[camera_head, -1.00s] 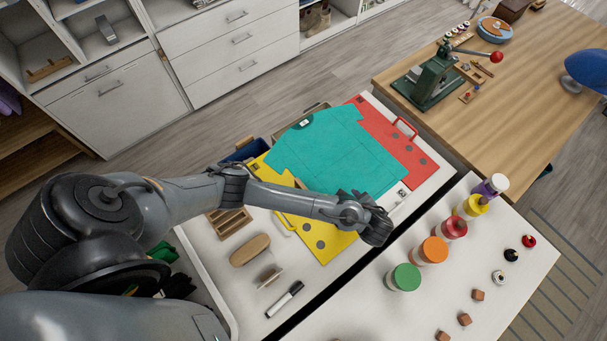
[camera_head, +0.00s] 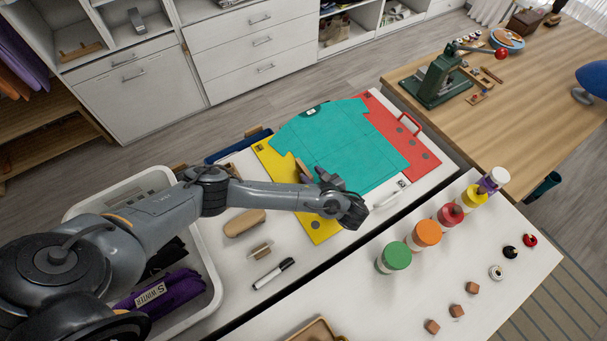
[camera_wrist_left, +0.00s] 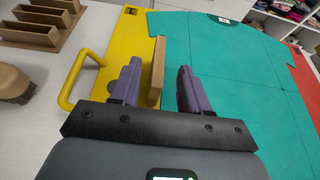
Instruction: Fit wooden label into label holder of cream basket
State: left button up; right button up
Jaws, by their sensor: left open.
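In the left wrist view the left gripper (camera_wrist_left: 158,85) is open, with two purple-grey fingers. A thin upright wooden piece (camera_wrist_left: 157,70) lies between the fingers, closer to the left one; I cannot tell whether it touches. It also shows as a tan sliver in the head view (camera_head: 302,168). It may be the wooden label. My right gripper is not in view.
A white bin (camera_head: 212,262) holds a purple bundle. A wooden brush (camera_head: 244,222), a small tan piece (camera_head: 261,250) and a marker (camera_head: 273,274) lie on the white table. Capped bottles stand on the right. White cabinets (camera_head: 250,60) are behind.

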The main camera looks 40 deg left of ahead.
aim_at(305, 169)
pick_arm(q)
jog(key=b+x, duration=0.2)
jog(key=x, duration=0.3)
jog(key=shift+s, duration=0.1)
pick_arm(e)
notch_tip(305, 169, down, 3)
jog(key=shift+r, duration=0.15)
pick_arm(q)
jog(key=shift+a+f, duration=0.15)
jog(key=shift+a, duration=0.1)
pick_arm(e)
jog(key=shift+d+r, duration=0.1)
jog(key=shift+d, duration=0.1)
pick_arm(q)
grip_shut()
